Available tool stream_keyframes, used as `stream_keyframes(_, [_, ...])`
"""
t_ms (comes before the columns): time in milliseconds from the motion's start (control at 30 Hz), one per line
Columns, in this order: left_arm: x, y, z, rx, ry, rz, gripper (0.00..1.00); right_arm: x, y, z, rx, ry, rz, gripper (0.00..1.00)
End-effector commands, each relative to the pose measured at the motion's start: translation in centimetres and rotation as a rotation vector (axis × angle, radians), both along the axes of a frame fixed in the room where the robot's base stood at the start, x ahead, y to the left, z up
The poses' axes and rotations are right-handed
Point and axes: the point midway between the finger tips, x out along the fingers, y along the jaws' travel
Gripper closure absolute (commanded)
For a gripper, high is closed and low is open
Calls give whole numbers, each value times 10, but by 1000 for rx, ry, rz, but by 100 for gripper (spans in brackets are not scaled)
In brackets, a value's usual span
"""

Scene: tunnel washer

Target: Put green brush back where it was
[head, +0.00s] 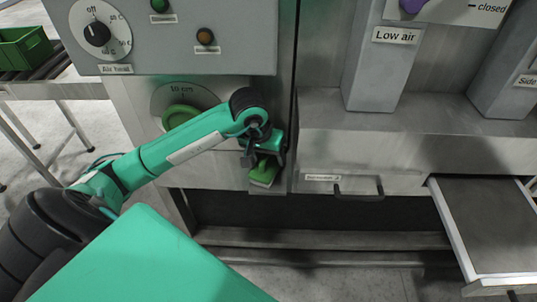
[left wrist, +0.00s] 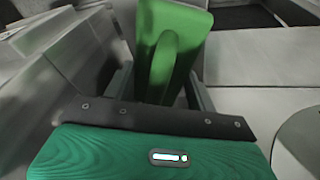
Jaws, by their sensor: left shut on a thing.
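The green brush (head: 264,172) hangs below my left gripper (head: 264,158), in front of the grey machine front, beside the left end of the drawer row. In the left wrist view the brush (left wrist: 172,42) fills the upper middle, and its rounded handle runs down between the two fingers of the left gripper (left wrist: 160,88). The left gripper is shut on the brush handle. I cannot tell whether the brush touches the machine. My right gripper is not in view.
A closed drawer (head: 325,186) with a dark handle is right of the brush. An open, empty-looking drawer (head: 490,225) juts out at the far right. A control panel (head: 225,60) with a knob is above my left arm. A green crate (head: 24,50) stands on rollers at the left.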

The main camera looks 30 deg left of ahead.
Motion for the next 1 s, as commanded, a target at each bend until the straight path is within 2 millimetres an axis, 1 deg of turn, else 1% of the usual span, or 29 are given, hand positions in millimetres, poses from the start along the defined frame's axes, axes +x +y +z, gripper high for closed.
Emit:
stream_keyframes(167, [0,0,-3,1,-2,1,68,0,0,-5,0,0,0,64])
stream_keyframes(200, [0,0,-2,1,-1,0,36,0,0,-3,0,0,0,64])
stream_keyframes(267, [0,0,-2,0,0,0,24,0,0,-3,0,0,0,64])
stream_keyframes(300, [0,0,-2,0,0,0,21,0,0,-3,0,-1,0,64])
stream_keyframes(533, [0,0,-1,0,0,0,21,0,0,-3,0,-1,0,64])
stream_keyframes(667, [0,0,2,-1,0,0,21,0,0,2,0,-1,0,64])
stream_keyframes(767, [-1,1,7,2,-5,-2,21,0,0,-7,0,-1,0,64])
stream_keyframes(933, [-7,4,28,5,-6,0,21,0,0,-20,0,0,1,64])
stream_keyframes(1000, [-20,8,25,5,0,-1,21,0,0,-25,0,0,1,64])
